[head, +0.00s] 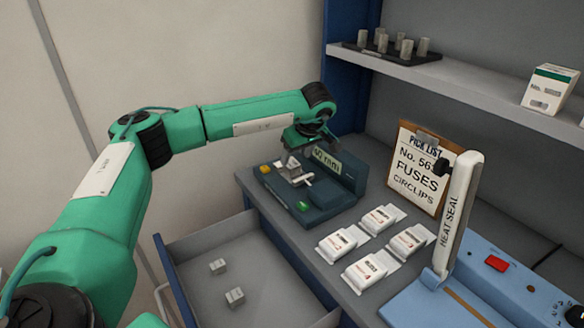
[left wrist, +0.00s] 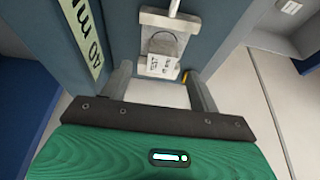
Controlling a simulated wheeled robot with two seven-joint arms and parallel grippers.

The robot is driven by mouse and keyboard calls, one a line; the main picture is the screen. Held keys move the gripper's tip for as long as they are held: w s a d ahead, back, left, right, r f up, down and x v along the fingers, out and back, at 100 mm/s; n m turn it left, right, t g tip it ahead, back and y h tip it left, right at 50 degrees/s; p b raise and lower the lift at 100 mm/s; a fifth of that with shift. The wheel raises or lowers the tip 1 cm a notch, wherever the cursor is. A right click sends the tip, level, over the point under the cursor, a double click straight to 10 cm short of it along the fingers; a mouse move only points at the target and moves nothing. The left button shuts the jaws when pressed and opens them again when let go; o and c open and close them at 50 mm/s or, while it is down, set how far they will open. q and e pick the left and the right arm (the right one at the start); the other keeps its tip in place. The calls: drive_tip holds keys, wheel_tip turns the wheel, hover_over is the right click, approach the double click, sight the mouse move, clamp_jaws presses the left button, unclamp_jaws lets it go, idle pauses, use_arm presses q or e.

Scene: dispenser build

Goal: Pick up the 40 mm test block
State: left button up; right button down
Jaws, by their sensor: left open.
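A small pale block with dark printing (left wrist: 160,65), seemingly the 40 mm test block, sits at the device with the 40 mm label (head: 325,195). In the head view a small pale piece (head: 293,162) shows just below my left gripper, probably the same block. My left gripper (left wrist: 158,78) is open. In the left wrist view its two fingers stand apart on either side of the block's near end. I cannot tell whether they touch it. The 40 mm label also shows in the left wrist view (left wrist: 82,38). My right gripper is not in view.
An open drawer (head: 185,285) below the bench holds two small grey blocks (head: 218,266). Several white packets (head: 343,244) lie right of the device. A pick list clipboard (head: 418,165) and a heat sealer (head: 455,215) stand beyond them. A shelf (head: 450,85) hangs above.

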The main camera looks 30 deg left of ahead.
sight(292, 164)
use_arm(q)
drive_tip(key=shift+a+x, duration=0.2)
drive_tip(key=shift+x, duration=1.75)
drive_tip(key=shift+s+r, duration=0.1)
drive_tip(key=shift+r, duration=0.05)
drive_tip(key=c, duration=1.3)
clamp_jaws()
drive_tip(key=shift+r, duration=0.15)
